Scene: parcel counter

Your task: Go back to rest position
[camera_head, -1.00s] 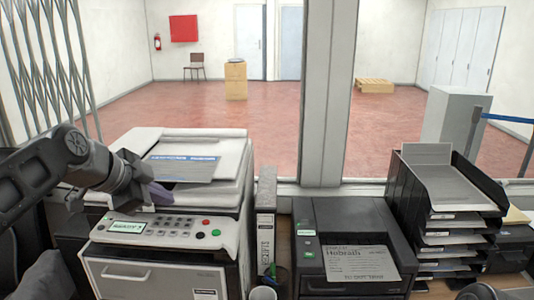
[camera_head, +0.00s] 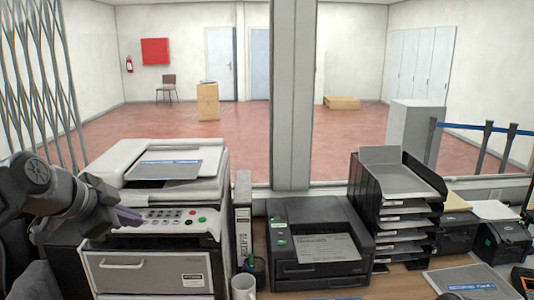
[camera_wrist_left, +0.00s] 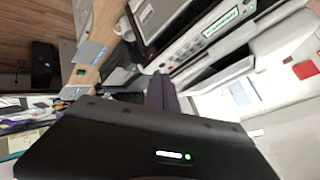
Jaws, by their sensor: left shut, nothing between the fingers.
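My left gripper (camera_head: 128,215) is at the left of the head view, in front of the copier's button panel. Its purple-grey fingers are together with nothing between them. In the left wrist view the fingers (camera_wrist_left: 161,92) show dark purple above the black gripper body. The white and grey copier (camera_head: 112,165) stands behind the gripper, with a sheet with a blue band (camera_head: 165,169) on its top. I cannot tell whether the fingertips touch the panel. My right gripper is not in view.
A black printer (camera_head: 300,210) with a printed sheet, a binder (camera_head: 243,215), a white mug (camera_head: 243,287) and a stack of black trays (camera_head: 400,225) stand to the right. A window post (camera_head: 291,100) rises behind. Bare wooden counter shows (camera_head: 395,285) before the trays.

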